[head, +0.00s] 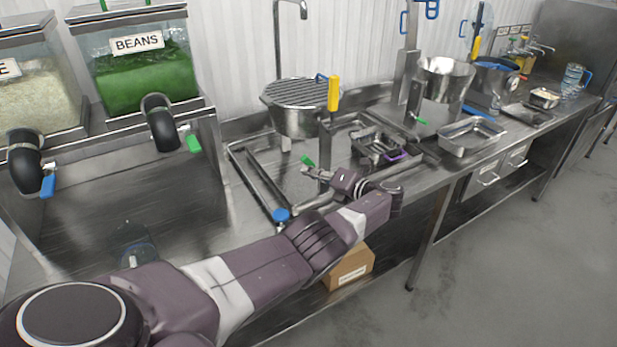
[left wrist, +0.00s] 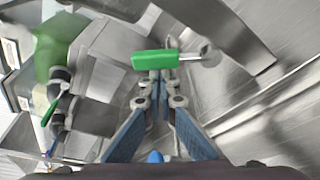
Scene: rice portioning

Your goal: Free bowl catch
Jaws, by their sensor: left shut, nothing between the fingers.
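A round metal bowl (head: 292,120) with a slatted top sits on a post over the bench. A yellow handle (head: 334,93) stands at its right side. Below the bowl is a small green lever (head: 308,160), which I take to be the catch; it also shows in the left wrist view (left wrist: 155,60) as a green grip beside a round metal knob. My left gripper (head: 310,172) is shut and empty, with its fingertips close to the green lever. In the left wrist view the fingertips (left wrist: 160,78) are just below the lever; I cannot tell whether they touch it. My right gripper is not in view.
Hoppers stand at the left, one labelled BEANS (head: 137,43), with spouts and a green lever (head: 193,143). A tray with a purple handle (head: 397,156), an empty tray (head: 470,137) and another bowl (head: 443,82) are farther right. A cardboard box (head: 349,266) lies below the bench.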

